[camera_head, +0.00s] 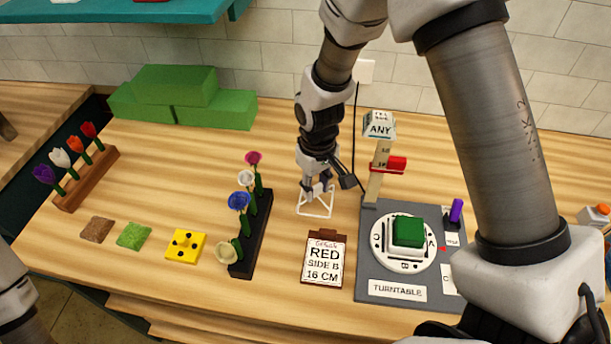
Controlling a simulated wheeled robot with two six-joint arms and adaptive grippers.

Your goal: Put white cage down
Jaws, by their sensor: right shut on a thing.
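The white cage (315,211) is a small open wire frame near the middle of the wooden table, behind the clipboard. My right gripper (318,184) points down and is shut on its top part. The cage's lower edge looks at or very near the table top; I cannot tell if it touches. My left gripper is out of view; only a bit of my left arm shows at the lower left edge.
The turntable (378,288) with a green block (408,231) stands right of the cage. A clipboard (324,258) reads "RED SIDE B 16 CM". A black flower rack (262,222) stands left. Green blocks (185,98) lie at the back. Table between rack and cage is clear.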

